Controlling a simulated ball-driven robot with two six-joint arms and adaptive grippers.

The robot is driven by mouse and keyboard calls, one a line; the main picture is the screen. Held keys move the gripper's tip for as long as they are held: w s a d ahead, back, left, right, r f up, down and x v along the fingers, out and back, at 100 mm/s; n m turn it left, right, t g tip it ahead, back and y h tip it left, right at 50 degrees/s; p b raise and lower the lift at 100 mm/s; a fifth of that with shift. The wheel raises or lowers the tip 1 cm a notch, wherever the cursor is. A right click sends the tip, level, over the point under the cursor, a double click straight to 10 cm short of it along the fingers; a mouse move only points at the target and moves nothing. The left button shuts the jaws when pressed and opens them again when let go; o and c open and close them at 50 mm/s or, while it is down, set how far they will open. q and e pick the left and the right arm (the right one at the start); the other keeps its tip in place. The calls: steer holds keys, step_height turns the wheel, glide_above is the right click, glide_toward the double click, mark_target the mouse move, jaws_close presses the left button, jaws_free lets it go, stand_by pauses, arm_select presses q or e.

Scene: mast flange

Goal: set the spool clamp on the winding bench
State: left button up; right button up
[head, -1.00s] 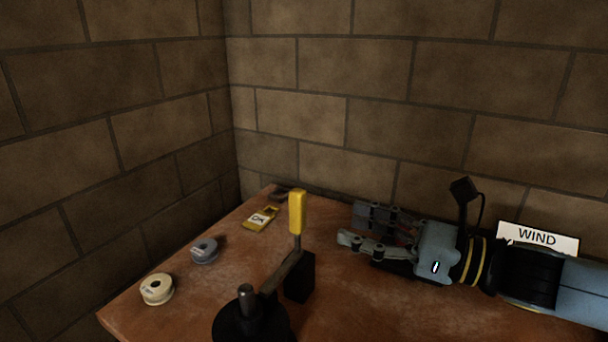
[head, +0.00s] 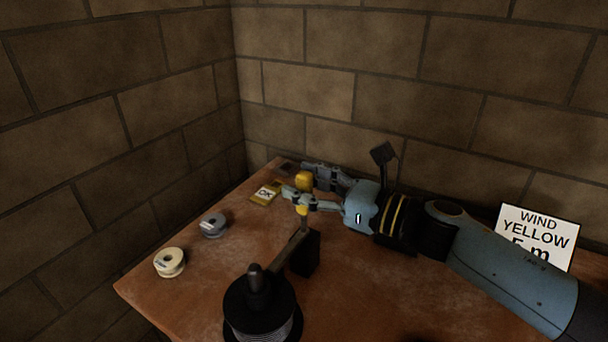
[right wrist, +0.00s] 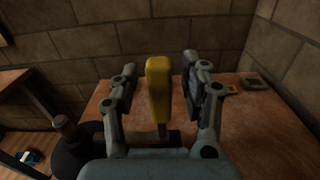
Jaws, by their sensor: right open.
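The spool clamp's yellow lever handle (head: 304,181) stands upright on the wooden bench (head: 380,290); in the right wrist view the handle (right wrist: 158,90) is between the open fingers. Its dark block (head: 306,254) and arm sit beside the dark spool (head: 262,310), which has a central post. My right gripper (head: 306,184) is open around the handle, one finger on each side, with a gap visible on both sides in the right wrist view (right wrist: 158,82). The near finger hides part of the handle in the head view. My left gripper is not in view.
A cream spool (head: 170,262) and a grey spool (head: 213,225) lie on the bench's left side. A yellow tag marked OK (head: 265,193) lies behind. A sign reading WIND YELLOW 5 m (head: 538,236) stands at right. Brick walls close off the back and left.

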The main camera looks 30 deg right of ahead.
steer(key=shift+w+a, duration=0.1)
steer(key=shift+w, duration=0.1)
jaws_close()
stand_by(0.4)
